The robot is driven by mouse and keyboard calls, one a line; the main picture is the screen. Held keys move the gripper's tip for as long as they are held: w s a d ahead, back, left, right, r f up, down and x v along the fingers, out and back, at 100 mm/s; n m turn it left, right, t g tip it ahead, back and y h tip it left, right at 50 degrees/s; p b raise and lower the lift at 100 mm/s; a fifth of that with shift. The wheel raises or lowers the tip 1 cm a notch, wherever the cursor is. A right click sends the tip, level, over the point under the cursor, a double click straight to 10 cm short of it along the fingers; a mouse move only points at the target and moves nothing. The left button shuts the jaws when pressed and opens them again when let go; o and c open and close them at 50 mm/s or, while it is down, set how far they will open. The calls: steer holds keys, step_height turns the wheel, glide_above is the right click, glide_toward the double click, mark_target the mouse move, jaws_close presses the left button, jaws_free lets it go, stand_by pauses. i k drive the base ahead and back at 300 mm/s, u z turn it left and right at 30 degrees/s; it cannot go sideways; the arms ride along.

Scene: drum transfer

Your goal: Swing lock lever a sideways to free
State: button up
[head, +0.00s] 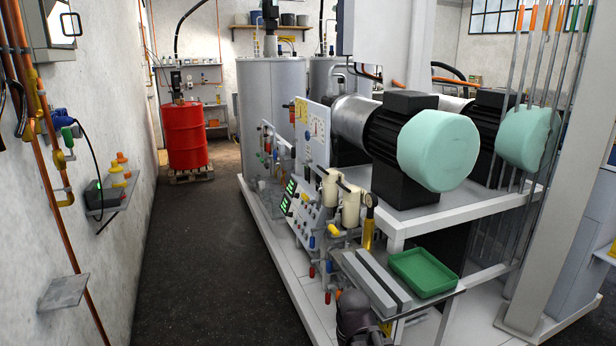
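I cannot pick out lock lever a for certain in the head view. Small levers and valves with coloured handles sit on the control panel (305,212) at the skid's side, too small to tell apart. A dark rounded part (355,318) shows at the bottom edge; I cannot tell what it is.
The dark floor aisle (205,260) is clear between the left wall and the white machine skid (285,275). A small wall shelf (63,291) and a higher shelf (112,195) jut from the left. A green tray (424,272) lies on a ledge at the front right.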

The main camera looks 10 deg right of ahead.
mark_target(307, 171)
steer(key=k, duration=0.25)
steer(key=u, duration=0.55)
steer(key=i, duration=1.2)
steer(key=u, duration=0.35)
steer(key=i, duration=0.8)
steer(key=z, duration=0.55)
steer(key=i, duration=1.05)
steer(key=z, duration=0.6)
